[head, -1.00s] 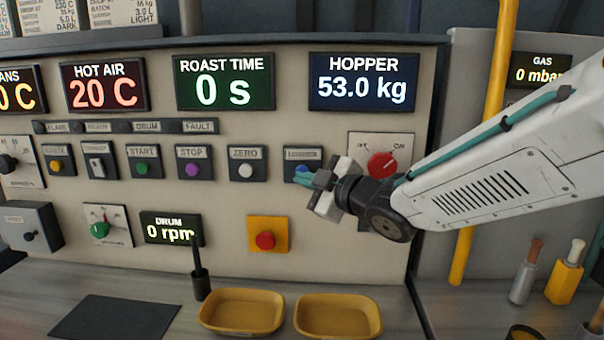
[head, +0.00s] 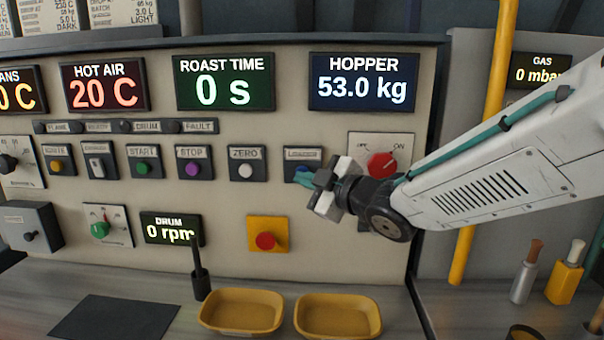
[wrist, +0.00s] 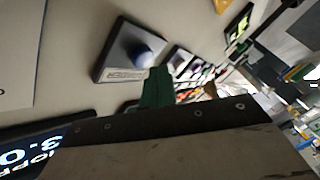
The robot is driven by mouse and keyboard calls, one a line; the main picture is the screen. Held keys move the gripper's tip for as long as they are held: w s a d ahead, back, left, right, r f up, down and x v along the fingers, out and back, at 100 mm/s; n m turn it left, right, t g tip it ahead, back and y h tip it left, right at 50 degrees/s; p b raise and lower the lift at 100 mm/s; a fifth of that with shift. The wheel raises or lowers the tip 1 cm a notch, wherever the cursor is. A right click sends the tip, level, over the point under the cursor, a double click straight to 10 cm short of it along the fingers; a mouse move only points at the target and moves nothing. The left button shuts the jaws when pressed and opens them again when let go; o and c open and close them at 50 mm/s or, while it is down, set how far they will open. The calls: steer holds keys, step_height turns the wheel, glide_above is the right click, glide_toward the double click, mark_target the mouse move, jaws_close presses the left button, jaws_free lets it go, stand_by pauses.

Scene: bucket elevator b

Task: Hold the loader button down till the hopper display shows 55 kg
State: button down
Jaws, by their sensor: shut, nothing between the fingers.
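The loader button (head: 301,169) is blue, on a dark labelled plate, and is partly hidden by my gripper in the head view. It also shows in the wrist view (wrist: 143,56), standing out from its plate. My gripper (head: 304,179) is shut and empty, with its teal fingertips close to the button. In the wrist view the fingertips (wrist: 159,72) appear just beside the button's edge; I cannot tell for sure whether they touch it. The hopper display (head: 363,81) reads 53.0 kg.
A red rotary knob (head: 382,165) is close to the right of my gripper. The white zero button (head: 245,170) is to the left. A red button on a yellow plate (head: 267,240) is below. Two yellow trays (head: 338,332) stand on the counter.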

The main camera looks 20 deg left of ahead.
steer(key=shift+w+a, duration=0.1)
steer(key=shift+w, duration=0.25)
steer(key=shift+w, duration=0.45)
stand_by(7.2)
